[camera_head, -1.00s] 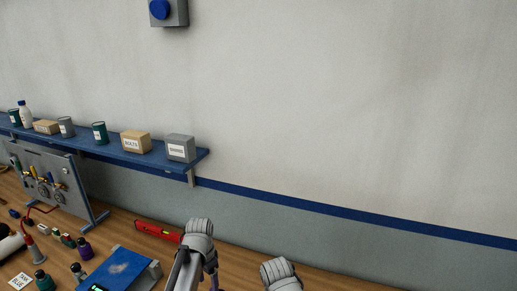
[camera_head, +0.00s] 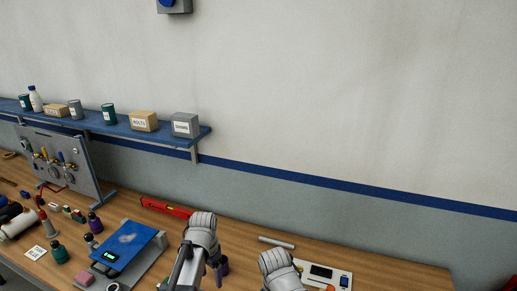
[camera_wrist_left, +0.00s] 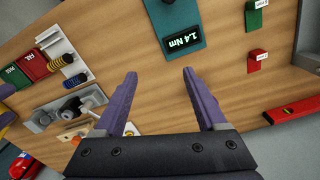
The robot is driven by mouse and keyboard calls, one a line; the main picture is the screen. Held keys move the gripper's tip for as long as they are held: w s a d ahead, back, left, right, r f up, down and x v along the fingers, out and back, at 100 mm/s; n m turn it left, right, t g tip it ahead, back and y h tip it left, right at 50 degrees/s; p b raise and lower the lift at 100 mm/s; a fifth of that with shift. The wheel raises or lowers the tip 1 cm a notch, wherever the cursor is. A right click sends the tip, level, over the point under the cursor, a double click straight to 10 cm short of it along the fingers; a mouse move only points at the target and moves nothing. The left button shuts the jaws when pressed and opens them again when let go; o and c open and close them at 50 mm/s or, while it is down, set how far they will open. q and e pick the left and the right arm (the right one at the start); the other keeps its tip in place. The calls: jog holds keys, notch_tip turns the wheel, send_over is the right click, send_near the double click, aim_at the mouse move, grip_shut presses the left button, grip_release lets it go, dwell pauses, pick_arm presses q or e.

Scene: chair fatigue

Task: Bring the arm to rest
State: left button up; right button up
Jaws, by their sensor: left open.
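My left arm comes in at the lower middle of the head view, and the purple fingers of my left gripper (camera_head: 219,271) show only in part beyond its wrist. In the left wrist view my left gripper (camera_wrist_left: 160,72) is open, with its two purple fingers apart and nothing between them. It is above the wooden bench (camera_wrist_left: 225,65). A pale grey link of my right arm shows at the bottom of the head view, but its gripper does not show.
A teal device (camera_wrist_left: 175,25) reading 1.4 Nm lies beyond the fingertips. Red (camera_wrist_left: 31,64) and green (camera_wrist_left: 14,78) bins, springs and a red level (camera_wrist_left: 292,110) are around. In the head view, a blue-topped device (camera_head: 128,243) stands left of my arm. A shelf (camera_head: 150,131) runs along the wall.

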pick_arm(q)
jog(key=s+d+f+n+b, duration=0.1)
jog(key=s+d+f+b, duration=0.2)
jog(key=s+f, duration=0.1)
jog(key=s+d+f+n+b, duration=0.1)
jog(key=s+d+f+b, duration=0.2)
jog(key=s+b, duration=0.1)
jog(key=s+d+f+n+y+b, duration=0.1)
jog(key=s+d+f+b, duration=0.2)
jog(key=s+f+b, duration=0.1)
jog(key=shift+s+f+n, duration=0.3)
jog(key=shift+s, duration=0.15)
pick_arm(e)
notch_tip(320, 180, down, 12)
jog(key=shift+w+r, duration=0.1)
